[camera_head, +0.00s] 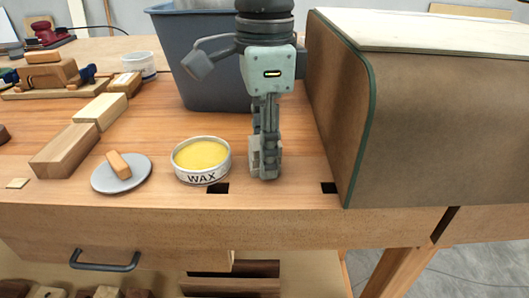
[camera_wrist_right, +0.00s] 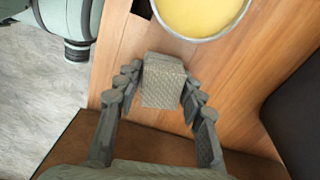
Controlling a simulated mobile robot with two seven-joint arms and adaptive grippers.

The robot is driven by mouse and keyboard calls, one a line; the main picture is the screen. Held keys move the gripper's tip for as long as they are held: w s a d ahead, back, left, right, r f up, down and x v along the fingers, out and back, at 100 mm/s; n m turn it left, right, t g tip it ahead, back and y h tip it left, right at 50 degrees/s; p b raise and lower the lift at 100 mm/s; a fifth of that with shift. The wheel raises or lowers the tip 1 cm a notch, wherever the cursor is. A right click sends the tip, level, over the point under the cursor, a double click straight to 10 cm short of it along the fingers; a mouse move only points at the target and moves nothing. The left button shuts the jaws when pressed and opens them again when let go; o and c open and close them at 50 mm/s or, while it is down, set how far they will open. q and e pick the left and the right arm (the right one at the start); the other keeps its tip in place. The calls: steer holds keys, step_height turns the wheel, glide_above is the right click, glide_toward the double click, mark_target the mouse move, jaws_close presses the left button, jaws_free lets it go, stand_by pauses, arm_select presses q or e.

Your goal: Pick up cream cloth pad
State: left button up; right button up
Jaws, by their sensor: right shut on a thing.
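The cream cloth pad (camera_wrist_right: 164,82) is a small block with a woven texture, greyish in this light. It sits between the two fingers of my right gripper (camera_wrist_right: 158,88) in the right wrist view, and the fingers are shut on it from both sides. In the head view my right gripper (camera_head: 265,165) points straight down over the bench, just right of the wax tin. There the fingers mostly hide the pad, and I cannot tell whether it touches the bench top. My left gripper is not in view.
The open wax tin (camera_head: 202,160) stands close left of the gripper, with a grey disc (camera_head: 122,174) beyond it. A blue-grey bin (camera_head: 205,90) stands behind. A large brown curved form (camera_head: 430,110) with a green edge blocks the right. Dark slots lie near the bench's front edge.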

mark_target(256, 141)
steer(key=shift+r, duration=0.5)
steer(key=r, duration=0.2)
steer(key=a+r, duration=0.1)
steer(key=shift+a+r, duration=0.1)
steer(key=shift+r, duration=0.25)
steer(key=w+a+r, duration=0.1)
steer(key=a+r, duration=0.5)
steer(key=a, duration=0.4)
steer(key=shift+w+a+r, duration=0.15)
steer(key=shift+a+r, duration=0.05)
steer(key=shift+a, duration=0.05)
steer(key=o, duration=0.3)
steer(key=c, duration=0.3)
